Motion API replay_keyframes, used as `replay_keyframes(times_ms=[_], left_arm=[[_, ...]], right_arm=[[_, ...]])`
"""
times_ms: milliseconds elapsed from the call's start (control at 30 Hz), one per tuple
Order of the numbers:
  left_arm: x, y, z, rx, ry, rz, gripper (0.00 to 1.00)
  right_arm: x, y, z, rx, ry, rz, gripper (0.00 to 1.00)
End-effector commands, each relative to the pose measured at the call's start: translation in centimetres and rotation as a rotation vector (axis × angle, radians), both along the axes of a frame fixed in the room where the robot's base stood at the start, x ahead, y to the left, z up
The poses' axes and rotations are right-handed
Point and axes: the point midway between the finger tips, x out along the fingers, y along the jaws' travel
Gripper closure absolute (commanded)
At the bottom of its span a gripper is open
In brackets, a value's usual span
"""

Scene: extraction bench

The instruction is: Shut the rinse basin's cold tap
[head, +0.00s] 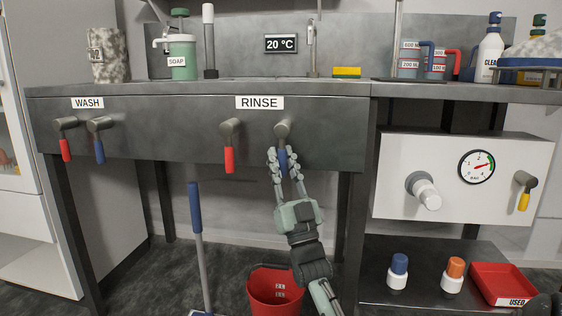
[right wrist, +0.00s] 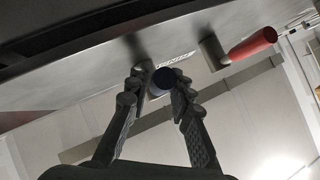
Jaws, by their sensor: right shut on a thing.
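The rinse basin's cold tap (head: 283,129) is a grey fitting on the front panel under the RINSE label (head: 260,102). Its blue lever hangs down, partly hidden by my fingers. My right gripper (head: 283,161) comes from below and is shut on this lever, one finger on each side. In the right wrist view the blue lever (right wrist: 164,80) shows end-on between the fingertips of the right gripper (right wrist: 157,86). The red-handled rinse tap (head: 229,146) hangs straight down to the left. My left gripper is in neither view.
Two wash taps, red (head: 65,149) and blue (head: 99,151), sit further left on the panel. A white box with a gauge (head: 476,166) and a white knob stands at right. A red bucket (head: 275,293) and a blue-handled pole (head: 195,210) stand below the bench.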

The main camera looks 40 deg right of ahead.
Motion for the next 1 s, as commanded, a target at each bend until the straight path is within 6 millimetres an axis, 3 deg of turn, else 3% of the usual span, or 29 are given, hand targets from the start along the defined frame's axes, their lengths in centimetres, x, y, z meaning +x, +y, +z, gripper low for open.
replay_keyframes(times_ms=[133,167,300,667,767,1000], left_arm=[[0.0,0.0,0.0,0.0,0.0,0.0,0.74],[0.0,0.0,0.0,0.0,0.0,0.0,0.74],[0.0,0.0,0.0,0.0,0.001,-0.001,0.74],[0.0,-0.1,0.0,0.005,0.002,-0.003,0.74],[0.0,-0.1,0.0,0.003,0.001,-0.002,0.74],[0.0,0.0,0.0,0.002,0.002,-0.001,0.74]], right_arm=[[0.1,0.1,0.0,0.002,0.0,0.004,1.0],[0.1,0.1,0.0,0.002,0.0,0.004,0.75],[0.1,0.1,0.0,0.001,0.001,0.003,0.58],[0.0,0.0,0.5,0.0,-0.001,0.001,0.57],[0.0,0.0,1.7,-0.001,-0.004,0.001,0.57],[0.0,0.2,6.6,-0.005,-0.009,0.003,0.57]])
